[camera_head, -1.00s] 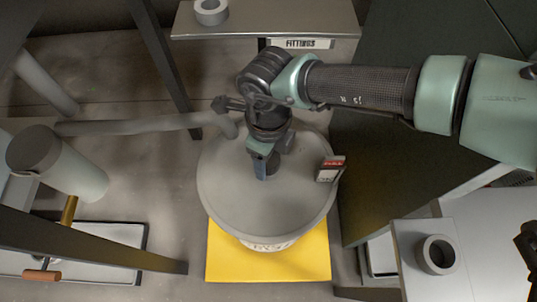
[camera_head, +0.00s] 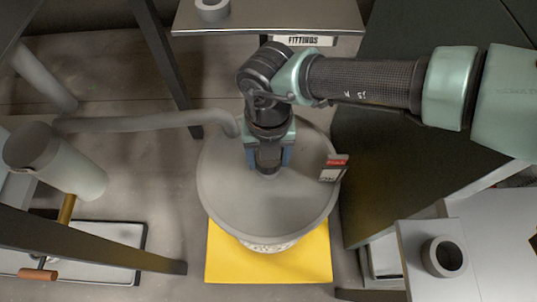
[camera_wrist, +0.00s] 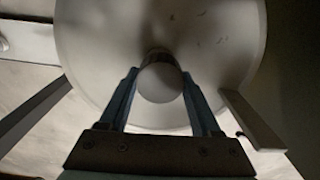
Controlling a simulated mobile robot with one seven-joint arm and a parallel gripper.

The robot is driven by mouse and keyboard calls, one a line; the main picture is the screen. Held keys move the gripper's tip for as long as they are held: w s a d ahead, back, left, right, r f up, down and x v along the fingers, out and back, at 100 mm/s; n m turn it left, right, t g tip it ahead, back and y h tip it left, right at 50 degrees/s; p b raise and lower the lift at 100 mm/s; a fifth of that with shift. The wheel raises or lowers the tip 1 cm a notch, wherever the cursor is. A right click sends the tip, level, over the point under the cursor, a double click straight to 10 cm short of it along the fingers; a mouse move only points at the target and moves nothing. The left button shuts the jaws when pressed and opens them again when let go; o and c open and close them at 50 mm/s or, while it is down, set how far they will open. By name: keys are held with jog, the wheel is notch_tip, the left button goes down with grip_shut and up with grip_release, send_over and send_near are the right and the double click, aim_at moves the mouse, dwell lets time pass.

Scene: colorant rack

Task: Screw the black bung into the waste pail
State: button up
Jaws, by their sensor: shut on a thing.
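The waste pail (camera_head: 235,205) is a large round grey drum with a broad pale lid, standing on a yellow base. My gripper (camera_head: 270,162) points down at the middle of the lid, its two blue fingers left and right of the bung. In the wrist view my gripper (camera_wrist: 160,95) is shut on the bung (camera_wrist: 160,82), whose rounded end shows grey in this light between the fingers. A darker band shows behind it, against the lid. The opening under the bung is hidden, so how deep it sits cannot be told.
A grey hose (camera_head: 150,123) runs from a cylinder (camera_head: 60,160) to the lid's upper left. A red and white tag (camera_head: 334,167) stands at the lid's right rim. A shelf labelled FITTINGS (camera_head: 303,40) is behind. A grey ring (camera_head: 442,256) sits on the right table.

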jog(key=o, duration=1.3)
jog(key=n, duration=0.3)
jog(key=shift+r+n+p, duration=0.1)
jog(key=shift+n+p, duration=0.2)
jog(key=shift+p, duration=0.1)
jog(key=n+p, duration=0.1)
jog(key=n, duration=0.4)
jog(key=shift+w+d, duration=0.1)
jog(key=n+p, duration=0.1)
jog(key=n, duration=0.4)
jog(key=shift+c, duration=0.2)
